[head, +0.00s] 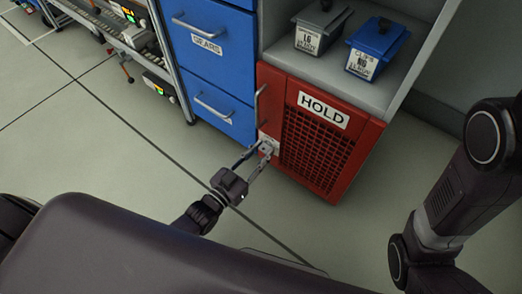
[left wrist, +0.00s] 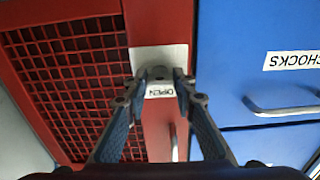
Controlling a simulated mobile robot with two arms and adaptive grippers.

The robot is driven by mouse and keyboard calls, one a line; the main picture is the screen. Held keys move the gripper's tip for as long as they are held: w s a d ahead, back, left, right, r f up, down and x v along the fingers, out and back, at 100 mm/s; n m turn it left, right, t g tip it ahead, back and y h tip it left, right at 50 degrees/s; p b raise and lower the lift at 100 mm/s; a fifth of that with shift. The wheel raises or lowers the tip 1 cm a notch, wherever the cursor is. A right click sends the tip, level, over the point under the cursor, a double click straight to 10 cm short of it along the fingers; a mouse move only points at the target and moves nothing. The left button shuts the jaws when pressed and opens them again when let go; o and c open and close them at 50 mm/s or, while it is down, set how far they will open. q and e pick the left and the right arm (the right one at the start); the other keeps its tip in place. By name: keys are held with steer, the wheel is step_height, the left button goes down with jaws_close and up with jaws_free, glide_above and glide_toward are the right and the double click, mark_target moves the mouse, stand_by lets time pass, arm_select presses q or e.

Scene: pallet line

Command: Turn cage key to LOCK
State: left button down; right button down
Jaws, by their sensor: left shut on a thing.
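The red cage (head: 318,138) has a mesh front and a HOLD label (head: 323,110); its mesh also shows in the left wrist view (left wrist: 70,75). A pale key plate (left wrist: 145,55) sits on the cage's front edge, with the word OPEN upside down in the left wrist view. My left gripper (head: 266,148) reaches the plate. In the left wrist view its fingertips (left wrist: 161,78) are closed around the small cage key (left wrist: 160,72), which they mostly hide. The key's exact angle cannot be told. My right gripper is out of view.
Blue drawers (head: 215,55) with bar handles stand directly left of the cage. Two lidded bins, grey (head: 320,28) and blue (head: 378,48), sit on the shelf above it. A rack (head: 130,35) stands at upper left. The floor before the cage is clear.

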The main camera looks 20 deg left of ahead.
arm_select(q)
steer(key=c, duration=1.6)
jaws_free()
steer(key=v, duration=1.2)
